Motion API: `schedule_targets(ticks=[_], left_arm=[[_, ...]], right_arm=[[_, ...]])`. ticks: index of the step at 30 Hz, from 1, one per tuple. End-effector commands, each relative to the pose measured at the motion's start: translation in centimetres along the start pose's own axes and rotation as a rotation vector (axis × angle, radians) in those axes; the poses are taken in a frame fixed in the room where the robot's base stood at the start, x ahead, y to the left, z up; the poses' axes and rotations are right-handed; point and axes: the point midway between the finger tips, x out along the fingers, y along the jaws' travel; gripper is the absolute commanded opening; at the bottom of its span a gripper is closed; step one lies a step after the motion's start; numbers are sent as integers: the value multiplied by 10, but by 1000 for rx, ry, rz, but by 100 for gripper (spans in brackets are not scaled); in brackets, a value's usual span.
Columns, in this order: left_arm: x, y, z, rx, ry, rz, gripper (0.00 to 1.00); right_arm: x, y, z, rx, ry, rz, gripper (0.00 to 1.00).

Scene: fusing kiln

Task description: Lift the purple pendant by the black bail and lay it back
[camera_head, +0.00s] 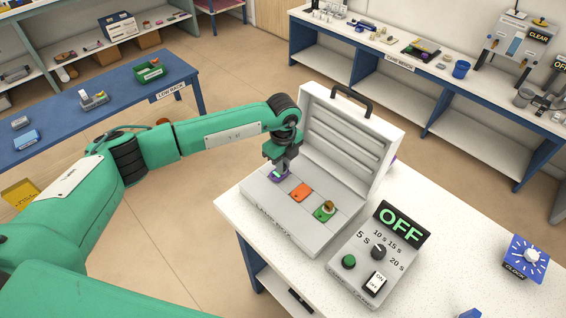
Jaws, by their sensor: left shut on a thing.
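The purple pendant (276,176) lies at the far left of a row of coloured pieces in the grey open box (257,222). My left gripper (279,169) points down right over it, shut, with its tips at the pendant's top. The black bail is hidden between the fingers or too small to make out. I cannot tell whether the pendant is touching the box or lifted slightly. An orange pendant (301,192) and a green pendant (322,214) with a brownish bit on top lie beside it. My right gripper is not in view.
The box's white lid (347,135) stands open behind the gripper. A control panel reading OFF (402,222) with dial and buttons stands right of the box. A blue clock dial (526,257) is at the far right. The white tabletop (455,240) between them is mostly clear.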

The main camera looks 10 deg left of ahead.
Motion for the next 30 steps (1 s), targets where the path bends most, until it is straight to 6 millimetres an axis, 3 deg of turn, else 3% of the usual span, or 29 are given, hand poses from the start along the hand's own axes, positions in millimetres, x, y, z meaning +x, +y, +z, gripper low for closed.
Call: schedule_targets(ticks=[29,30], left_arm=[[6,0,0,0,0,0,0],[6,0,0,0,0,0,23]], right_arm=[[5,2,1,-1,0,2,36],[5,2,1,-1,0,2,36]])
